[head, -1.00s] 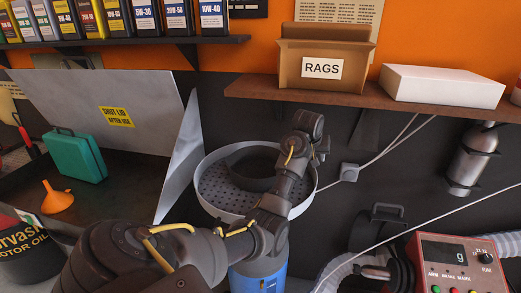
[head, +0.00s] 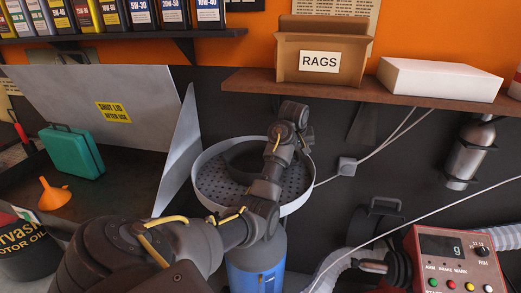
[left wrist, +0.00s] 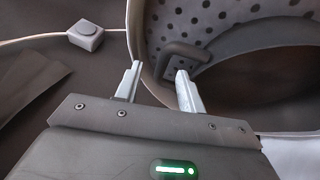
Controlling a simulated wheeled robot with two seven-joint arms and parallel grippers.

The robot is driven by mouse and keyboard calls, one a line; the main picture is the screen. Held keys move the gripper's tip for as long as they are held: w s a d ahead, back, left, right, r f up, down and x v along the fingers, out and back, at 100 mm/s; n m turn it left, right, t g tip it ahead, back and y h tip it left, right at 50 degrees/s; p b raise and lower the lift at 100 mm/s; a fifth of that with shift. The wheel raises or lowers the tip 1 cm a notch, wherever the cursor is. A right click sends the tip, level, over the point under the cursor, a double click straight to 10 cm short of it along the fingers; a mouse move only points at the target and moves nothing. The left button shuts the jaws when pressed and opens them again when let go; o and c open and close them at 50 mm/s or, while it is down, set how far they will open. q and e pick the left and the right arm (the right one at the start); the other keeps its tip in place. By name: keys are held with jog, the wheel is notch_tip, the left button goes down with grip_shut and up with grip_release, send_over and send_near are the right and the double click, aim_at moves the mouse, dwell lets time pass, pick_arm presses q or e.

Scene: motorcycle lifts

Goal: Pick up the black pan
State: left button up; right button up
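The black pan (head: 239,160) is a dark round dish inside a perforated grey round basin (head: 207,203), on top of a blue drum (head: 258,277). My left forearm covers part of the pan in the head view. In the left wrist view the pan (left wrist: 255,45) lies at the right, with a dark loop handle (left wrist: 181,52) near the basin wall. My left gripper (left wrist: 158,68) is open and empty. Its fingertips point toward the handle, which shows just beyond the right finger; contact is not visible. In the head view the gripper is mostly hidden by my wrist. My right gripper is out of view.
A shelf (head: 335,90) with a RAGS box (head: 320,62) and a white box (head: 440,78) runs above the basin. A metal lid panel (head: 110,95) stands left. A cable and switch box (head: 347,166) are right of the basin. A red control unit (head: 455,262) stands lower right.

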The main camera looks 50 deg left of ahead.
aim_at(298, 157)
pick_arm(q)
jog(key=p+x, duration=0.1)
jog(key=x, duration=0.1)
jog(key=p+x, duration=0.2)
jog(key=shift+a+f, duration=0.1)
jog(key=shift+a, duration=0.15)
jog(key=shift+w+f, duration=0.15)
jog(key=shift+f, duration=0.35)
jog(key=c, duration=0.7)
jog(key=shift+r, duration=0.1)
grip_shut()
